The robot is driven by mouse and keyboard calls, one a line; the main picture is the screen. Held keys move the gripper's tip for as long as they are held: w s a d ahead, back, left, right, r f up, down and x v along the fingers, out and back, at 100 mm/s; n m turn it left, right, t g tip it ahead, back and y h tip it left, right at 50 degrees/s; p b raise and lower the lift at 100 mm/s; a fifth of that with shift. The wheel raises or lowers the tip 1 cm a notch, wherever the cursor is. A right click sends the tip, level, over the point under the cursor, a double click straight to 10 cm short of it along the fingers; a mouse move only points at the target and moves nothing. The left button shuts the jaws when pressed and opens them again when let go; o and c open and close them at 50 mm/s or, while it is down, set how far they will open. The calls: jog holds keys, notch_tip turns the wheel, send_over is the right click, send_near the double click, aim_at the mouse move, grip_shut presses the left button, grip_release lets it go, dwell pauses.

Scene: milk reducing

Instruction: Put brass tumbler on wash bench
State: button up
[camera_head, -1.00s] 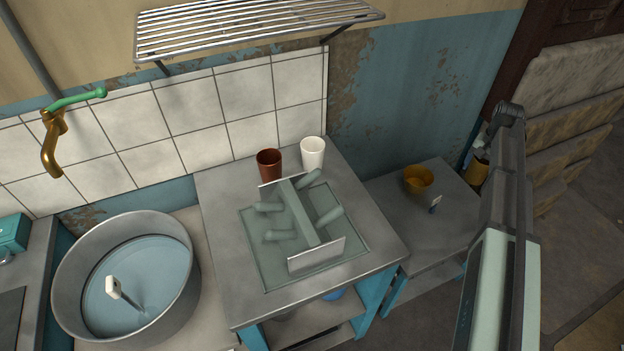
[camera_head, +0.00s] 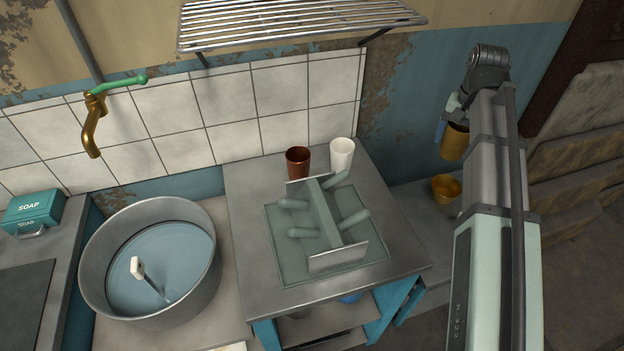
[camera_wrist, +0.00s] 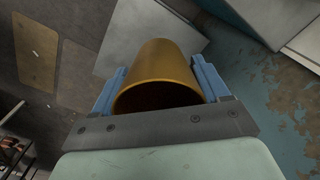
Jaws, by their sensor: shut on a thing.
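My gripper (camera_wrist: 158,88) is shut on the brass tumbler (camera_wrist: 165,68), its blue fingers on either side of it. In the head view the tumbler (camera_head: 454,143) hangs above and behind the low side table, partly hidden by my arm. The grey basin (camera_head: 150,262), with water and a white-headed brush, stands on a low pale bench (camera_head: 222,320) at the left. A grey metal-topped bench (camera_head: 258,196) with blue legs stands to its right. No label shows which is the wash bench.
The metal-topped bench bears a green peg rack (camera_head: 329,215), a red-brown cup (camera_head: 298,162) and a white cup (camera_head: 342,154). A brass bowl (camera_head: 446,188) sits on the side table (camera_head: 405,200). A slatted shelf (camera_head: 300,22) overhangs; a tap (camera_head: 92,125) is at left.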

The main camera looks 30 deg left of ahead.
jog(key=s+a+f+n, duration=0.2)
jog(key=s+a+n, duration=0.2)
jog(key=s+a, duration=0.75)
jog(key=s+a+f+n, duration=0.1)
jog(key=s+a+n, duration=0.3)
jog(key=a, duration=1.5)
jog(key=s+a+f+n, duration=0.2)
jog(key=s+a+n, duration=0.35)
jog(key=a, duration=0.95)
jog(key=shift+n, duration=0.25)
jog(key=shift+s+a+f, duration=0.1)
jog(key=shift+s+f, duration=0.2)
jog(key=shift+f, duration=1.35)
jog(key=shift+s+a+f, duration=0.15)
jog(key=shift+s+f, duration=0.15)
jog(key=shift+f, duration=1.4)
jog(key=shift+s+a+f, duration=0.1)
jog(key=shift+s+f, duration=0.2)
jog(key=shift+f, duration=1.35)
jog(key=shift+f, duration=0.2)
jog(key=o, duration=1.1)
jog(key=shift+r, duration=0.2)
notch_tip(320, 180, up, 12)
